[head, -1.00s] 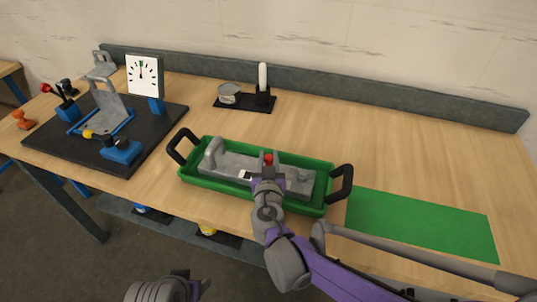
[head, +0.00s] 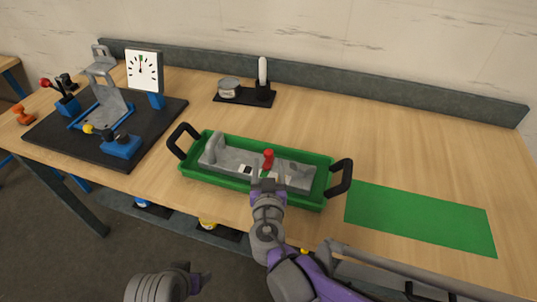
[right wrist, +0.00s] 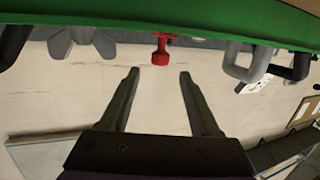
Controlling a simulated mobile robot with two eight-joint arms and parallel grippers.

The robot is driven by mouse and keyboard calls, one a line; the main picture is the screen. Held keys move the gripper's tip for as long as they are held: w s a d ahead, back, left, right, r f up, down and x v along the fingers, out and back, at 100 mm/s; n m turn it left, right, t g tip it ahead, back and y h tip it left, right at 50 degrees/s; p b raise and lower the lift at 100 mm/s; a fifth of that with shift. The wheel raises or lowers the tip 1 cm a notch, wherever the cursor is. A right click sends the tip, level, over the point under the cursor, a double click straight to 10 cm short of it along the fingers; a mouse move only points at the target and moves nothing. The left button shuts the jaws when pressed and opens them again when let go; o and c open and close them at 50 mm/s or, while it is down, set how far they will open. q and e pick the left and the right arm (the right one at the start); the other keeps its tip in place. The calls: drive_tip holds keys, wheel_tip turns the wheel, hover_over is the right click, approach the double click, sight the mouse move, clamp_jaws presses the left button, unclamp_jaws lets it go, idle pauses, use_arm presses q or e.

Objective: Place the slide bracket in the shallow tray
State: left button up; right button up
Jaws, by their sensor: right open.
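The slide bracket (head: 240,163), a long grey part with a raised left end and a red knob (head: 268,160), lies inside the green shallow tray (head: 200,180) with black handles. My right gripper (head: 268,186) is at the tray's near side by the red knob, its fingers partly hidden. In the right wrist view the gripper (right wrist: 160,78) is open and empty; the red knob (right wrist: 160,50) stands beyond its tips, under the green tray rim (right wrist: 150,14). My left gripper (head: 198,283) is low at the bottom, apart from the table; its jaws are unclear.
A green mat (head: 420,217) lies bare to the tray's right. A black board (head: 60,138) with a dial (head: 143,70) and fixtures stands at left. A small black stand (head: 232,97) holds a tin and a white-topped post. The right rear table is clear.

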use_arm(q)
drive_tip(key=shift+r, duration=0.25)
use_arm(e)
drive_tip(key=s, duration=0.6)
drive_tip(key=shift+r, duration=0.45)
drive_tip(key=shift+s, duration=0.1)
